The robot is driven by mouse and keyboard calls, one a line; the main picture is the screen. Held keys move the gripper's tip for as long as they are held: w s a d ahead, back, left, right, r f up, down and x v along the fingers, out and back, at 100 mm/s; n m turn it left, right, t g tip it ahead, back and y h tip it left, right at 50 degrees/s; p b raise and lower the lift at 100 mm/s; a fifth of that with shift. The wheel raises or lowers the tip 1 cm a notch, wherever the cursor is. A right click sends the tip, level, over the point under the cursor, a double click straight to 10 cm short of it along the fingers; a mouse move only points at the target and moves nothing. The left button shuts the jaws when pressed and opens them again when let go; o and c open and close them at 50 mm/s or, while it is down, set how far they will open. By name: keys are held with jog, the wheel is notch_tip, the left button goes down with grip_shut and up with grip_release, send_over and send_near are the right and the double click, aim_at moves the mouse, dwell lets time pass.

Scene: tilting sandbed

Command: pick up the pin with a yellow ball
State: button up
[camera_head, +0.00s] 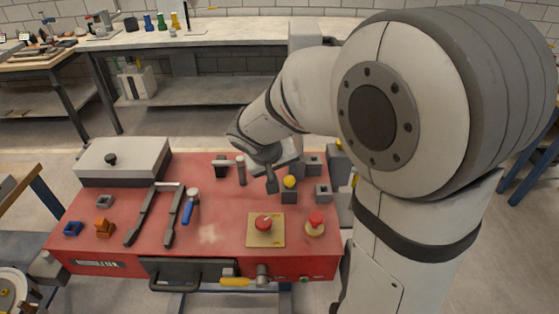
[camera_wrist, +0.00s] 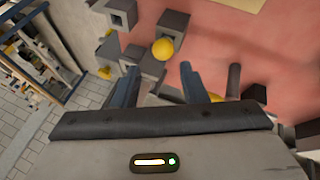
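The pin's yellow ball (camera_head: 289,181) sits at the top of a dark grey block (camera_head: 289,196) on the red bench top. The pin's shaft is not visible. In the wrist view the ball (camera_wrist: 163,49) shows above its grey block (camera_wrist: 151,66), just beyond the fingertips and between their lines. My gripper (camera_wrist: 158,72) is open, with two dark fingers apart and nothing between them. In the head view my gripper (camera_head: 271,186) is just left of the ball, its far side hidden by the wrist.
Other grey socket blocks (camera_head: 323,192) stand close by on the red bench (camera_head: 215,215). A red button on a yellow plate (camera_head: 265,228) and another red button (camera_head: 315,223) are in front. Grey-handled tools (camera_head: 172,215), a blue-handled tool (camera_head: 190,210) and a grey box (camera_head: 124,160) lie left.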

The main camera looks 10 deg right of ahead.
aim_at(288, 179)
jog(key=x, duration=0.8)
jog(key=shift+w+a+p, duration=0.2)
jog(key=shift+w+p, duration=0.1)
jog(key=shift+c, duration=0.6)
jog(key=c, duration=0.7)
